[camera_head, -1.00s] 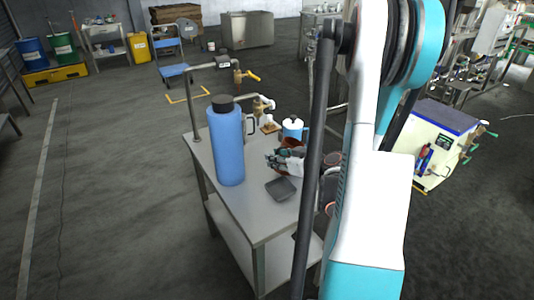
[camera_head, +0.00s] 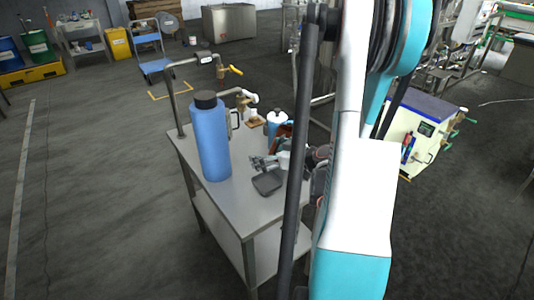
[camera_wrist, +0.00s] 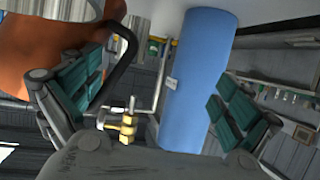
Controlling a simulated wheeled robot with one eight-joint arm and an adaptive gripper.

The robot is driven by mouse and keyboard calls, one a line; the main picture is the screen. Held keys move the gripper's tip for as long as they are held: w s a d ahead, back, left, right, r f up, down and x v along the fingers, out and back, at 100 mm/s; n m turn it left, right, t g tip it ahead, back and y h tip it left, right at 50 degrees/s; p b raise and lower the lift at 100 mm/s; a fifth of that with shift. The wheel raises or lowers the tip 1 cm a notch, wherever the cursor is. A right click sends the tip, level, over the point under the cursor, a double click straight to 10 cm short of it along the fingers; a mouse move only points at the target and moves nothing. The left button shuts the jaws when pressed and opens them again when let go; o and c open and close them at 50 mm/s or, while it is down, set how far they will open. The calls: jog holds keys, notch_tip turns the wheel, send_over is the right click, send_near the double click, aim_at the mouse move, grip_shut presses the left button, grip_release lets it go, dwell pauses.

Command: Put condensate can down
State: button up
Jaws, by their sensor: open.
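The condensate can looks to be the orange-brown vessel (camera_head: 286,131) on the steel table, partly hidden behind my gripper and arm. In the wrist view an orange-brown body (camera_wrist: 55,50) with a black loop handle fills the upper left, beside and behind the left finger. It is not between the fingers. My gripper (camera_head: 266,162) is low over the table, in front of the can. In the wrist view its two green-padded fingers (camera_wrist: 158,100) are spread apart with nothing held. The can's base is hidden, so its contact with the table cannot be seen.
A tall blue bottle (camera_head: 210,140) stands left of my gripper and shows beyond the fingers in the wrist view (camera_wrist: 200,75). A dark grey flat item (camera_head: 268,182) lies below the gripper. A blue-and-white container (camera_head: 277,119) and piped taps (camera_head: 243,101) are behind. The table's front left is bare.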

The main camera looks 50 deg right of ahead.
jog(key=shift+s, duration=0.1)
jog(key=v, duration=1.1)
jog(key=shift+s+r, duration=0.25)
jog(key=shift+s, duration=0.1)
